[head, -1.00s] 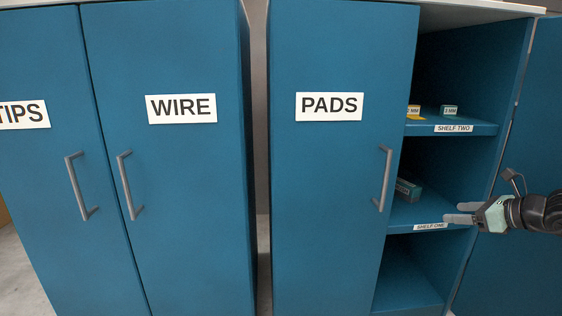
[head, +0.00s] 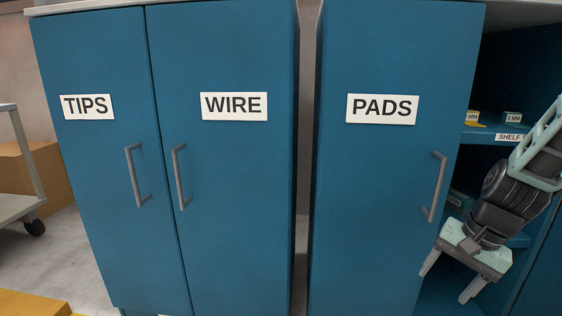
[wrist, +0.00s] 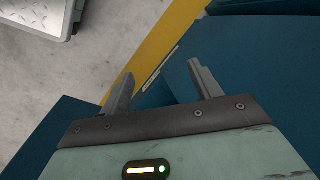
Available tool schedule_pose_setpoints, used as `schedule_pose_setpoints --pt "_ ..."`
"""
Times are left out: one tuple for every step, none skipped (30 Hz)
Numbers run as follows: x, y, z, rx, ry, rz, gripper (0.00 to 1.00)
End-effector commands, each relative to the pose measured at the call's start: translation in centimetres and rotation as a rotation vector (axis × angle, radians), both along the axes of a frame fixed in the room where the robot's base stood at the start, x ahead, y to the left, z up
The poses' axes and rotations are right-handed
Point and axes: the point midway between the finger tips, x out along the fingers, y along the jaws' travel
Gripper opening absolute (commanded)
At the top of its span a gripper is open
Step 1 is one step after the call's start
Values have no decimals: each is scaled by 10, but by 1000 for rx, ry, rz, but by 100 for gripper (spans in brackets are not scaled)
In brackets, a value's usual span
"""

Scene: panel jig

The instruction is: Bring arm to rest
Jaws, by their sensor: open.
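My gripper (head: 452,284) hangs at the right of the head view, pointing downward, with its two fingers spread and nothing between them. It is in front of the open cabinet compartment, just right of the door labelled PADS (head: 395,190). My arm comes in from the right edge above it and hides part of the shelves. In the wrist view, my gripper (wrist: 160,85) shows two separated fingers over a yellow strip (wrist: 165,45), the grey floor and blue cabinet surfaces.
Closed blue doors labelled TIPS (head: 105,210) and WIRE (head: 225,200) stand to the left. A cart (head: 14,190) and a cardboard box (head: 45,180) stand at the far left.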

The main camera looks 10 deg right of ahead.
Motion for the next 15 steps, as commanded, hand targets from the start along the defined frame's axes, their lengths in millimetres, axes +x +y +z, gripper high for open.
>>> schedule_pose_setpoints --pt "-3 10 4 -60 -21 128 63" --pt "-5 14 5 -92 -34 195 63" --pt "-7 18 8 -132 -49 278 63" --pt "-8 22 9 -159 -61 337 63" --pt "-9 25 11 -183 -73 392 63" --pt "-10 29 13 -215 -89 464 63" --pt "-10 32 15 -237 -101 515 63" --pt "-11 35 16 -258 -114 563 63" --pt "-12 39 19 -284 -129 627 63" --pt "-12 42 20 -303 -142 673 63" --pt "-12 45 22 -321 -154 720 63" --pt "-13 49 25 -345 -172 779 63" --pt "-13 52 26 -361 -184 823 63" --pt "-15 60 33 -365 -190 864 63" --pt "-19 77 44 -348 -186 904 63"
